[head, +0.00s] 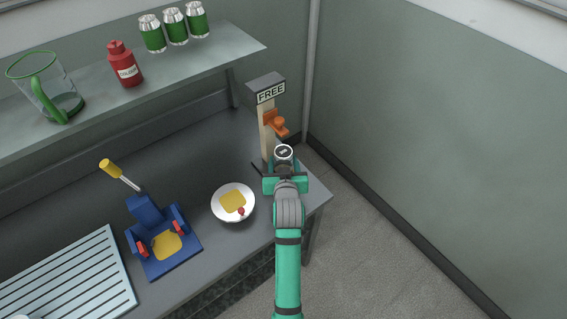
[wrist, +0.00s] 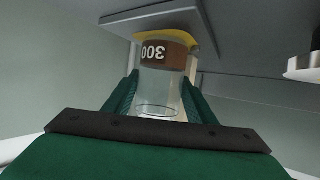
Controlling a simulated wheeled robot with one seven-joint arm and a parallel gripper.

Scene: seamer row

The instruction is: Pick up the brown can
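In the wrist view a clear cylinder (wrist: 160,92) with a brown band (wrist: 167,53) stands between my green fingertips. The band carries white marks like "300", upside down. I take it for the brown can. My gripper (wrist: 161,88) has a finger on either side of it; I cannot tell if they touch it.
An orange lever (head: 276,123) juts from the post close to my gripper. A white bowl (head: 218,207) stands left of my arm. A blue fixture (head: 187,254), a slatted rack (head: 70,280) and a shelf (head: 210,60) with green cans (head: 176,27) are further left.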

